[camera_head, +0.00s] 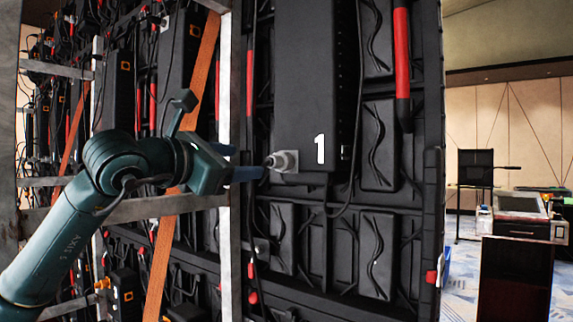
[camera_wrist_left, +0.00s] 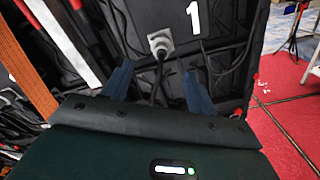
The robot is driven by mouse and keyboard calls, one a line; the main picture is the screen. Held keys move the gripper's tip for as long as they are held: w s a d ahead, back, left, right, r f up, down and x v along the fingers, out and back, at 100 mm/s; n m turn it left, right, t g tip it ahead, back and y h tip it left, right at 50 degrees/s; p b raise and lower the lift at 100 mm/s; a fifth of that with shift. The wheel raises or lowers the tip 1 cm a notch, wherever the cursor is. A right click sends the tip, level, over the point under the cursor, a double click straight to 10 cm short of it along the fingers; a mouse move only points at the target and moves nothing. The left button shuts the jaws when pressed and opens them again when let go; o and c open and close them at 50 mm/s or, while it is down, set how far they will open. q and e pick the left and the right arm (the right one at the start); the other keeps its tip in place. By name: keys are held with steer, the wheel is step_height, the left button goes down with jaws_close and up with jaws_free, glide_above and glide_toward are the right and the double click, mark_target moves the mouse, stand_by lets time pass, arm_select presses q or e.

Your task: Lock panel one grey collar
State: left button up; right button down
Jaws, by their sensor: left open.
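The panel marked "1" (camera_head: 312,80) is a tall black box on the back of the video wall. A grey collar (camera_head: 285,161) with a cable plug sits at its lower left corner. The collar also shows in the left wrist view (camera_wrist_left: 160,42), beyond and between my fingertips. My left gripper (camera_head: 250,162) comes in from the left, open, with its blue fingers pointing at the collar and a small gap before it. In the left wrist view the two blue fingers (camera_wrist_left: 157,80) stand apart with a black cable behind them. My right gripper is not in view.
A metal upright (camera_head: 230,262) and an orange strap (camera_head: 172,228) stand close to my left arm. Black cables hang below panel one. A red handle (camera_head: 402,65) is at the right. A dark cabinet (camera_head: 515,280) and a desk stand further right on patterned carpet.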

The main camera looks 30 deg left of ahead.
mark_target(280, 161)
arm_select(q)
steer(key=w+p, duration=0.1)
steer(key=w, duration=0.2)
steer(key=w+p, duration=0.1)
steer(key=w, duration=0.3)
steer(key=w+d+p, duration=0.1)
steer(key=w, duration=0.2)
steer(key=shift+w, duration=0.95)
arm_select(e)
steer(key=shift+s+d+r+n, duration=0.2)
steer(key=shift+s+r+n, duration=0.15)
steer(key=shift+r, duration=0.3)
arm_select(q)
steer(key=shift+c, duration=0.6)
